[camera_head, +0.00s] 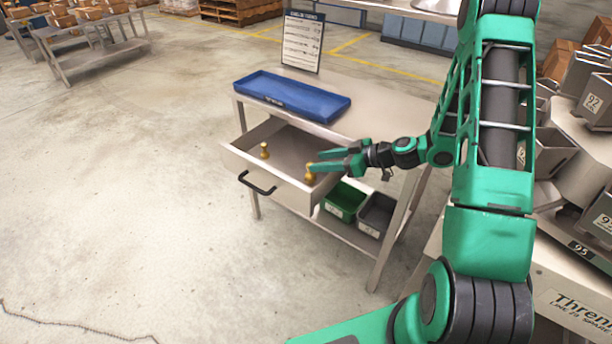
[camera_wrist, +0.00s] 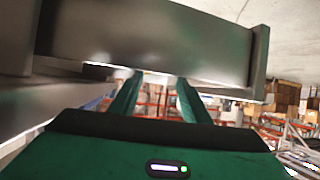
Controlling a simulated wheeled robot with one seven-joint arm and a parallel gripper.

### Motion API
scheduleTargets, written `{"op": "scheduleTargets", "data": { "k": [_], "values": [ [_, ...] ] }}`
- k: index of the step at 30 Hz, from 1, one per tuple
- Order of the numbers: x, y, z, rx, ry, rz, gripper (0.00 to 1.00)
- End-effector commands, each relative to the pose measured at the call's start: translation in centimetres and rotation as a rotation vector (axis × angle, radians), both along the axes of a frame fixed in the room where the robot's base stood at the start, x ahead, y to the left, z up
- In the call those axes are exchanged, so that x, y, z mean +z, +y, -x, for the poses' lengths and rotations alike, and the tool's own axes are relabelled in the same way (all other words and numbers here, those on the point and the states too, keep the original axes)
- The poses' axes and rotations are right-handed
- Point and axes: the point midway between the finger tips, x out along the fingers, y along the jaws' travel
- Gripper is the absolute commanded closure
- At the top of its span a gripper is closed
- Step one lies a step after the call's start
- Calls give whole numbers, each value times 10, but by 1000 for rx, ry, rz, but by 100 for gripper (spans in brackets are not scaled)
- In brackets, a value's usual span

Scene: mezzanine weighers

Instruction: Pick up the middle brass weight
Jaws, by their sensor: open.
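Two brass weights show in the open drawer (camera_head: 240,160) in the head view. One brass weight (camera_head: 264,151) stands toward the left of the drawer. Another brass weight (camera_head: 309,178) is near the front right, partly covered by my gripper's lower finger. I cannot tell which is the middle one, and others may be hidden behind the gripper. My gripper (camera_head: 315,161) is open, its fingers pointing left over the drawer's right part. In the wrist view the gripper (camera_wrist: 155,82) fingers are apart, with no weight visible between them.
A blue tray (camera_head: 291,96) and an upright chart (camera_head: 302,42) are on the table above the drawer. A green bin (camera_head: 343,200) and a dark grey bin (camera_head: 378,214) sit on the lower shelf. A weigher machine (camera_head: 575,160) stands at right.

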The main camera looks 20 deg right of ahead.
Motion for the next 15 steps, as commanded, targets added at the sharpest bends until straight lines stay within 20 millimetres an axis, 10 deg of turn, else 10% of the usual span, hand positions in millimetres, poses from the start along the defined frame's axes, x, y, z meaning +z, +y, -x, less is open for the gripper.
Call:
{"op": "scheduleTargets", "data": {
  "k": [15],
  "values": [
    [-28,35,-26,-1,0,1,57]
  ]
}}
